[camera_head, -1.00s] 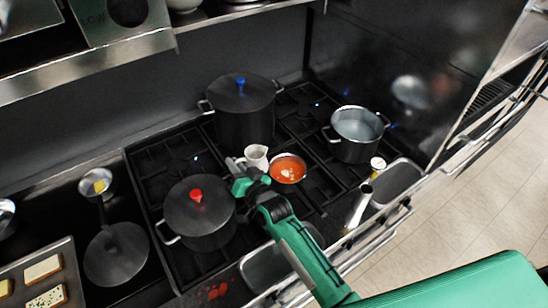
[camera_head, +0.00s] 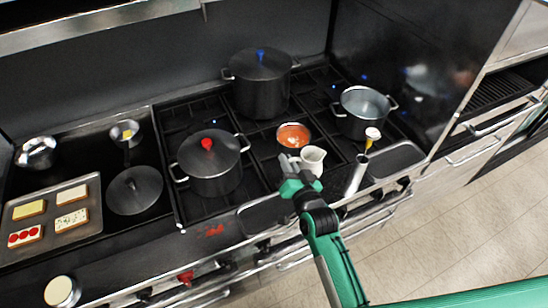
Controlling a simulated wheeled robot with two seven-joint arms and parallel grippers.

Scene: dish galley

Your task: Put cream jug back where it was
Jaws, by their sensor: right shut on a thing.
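The cream jug (camera_head: 313,158) is a small white jug, held upright in the head view just in front of the bowl of orange-red soup (camera_head: 293,136). My right gripper (camera_head: 297,167) is shut on the jug from its left side. The jug appears raised over the front part of the stove; its base is partly hidden by the gripper. The soup bowl has a pale patch of cream on its surface. My left gripper is not in view.
A pot with a red-knobbed lid (camera_head: 210,165) stands left of the jug. A tall blue-knobbed pot (camera_head: 261,85) stands behind, and an open pot (camera_head: 362,112) at the right. A metal cylinder (camera_head: 357,174) stands to the right. A sandwich tray (camera_head: 54,222) lies far left.

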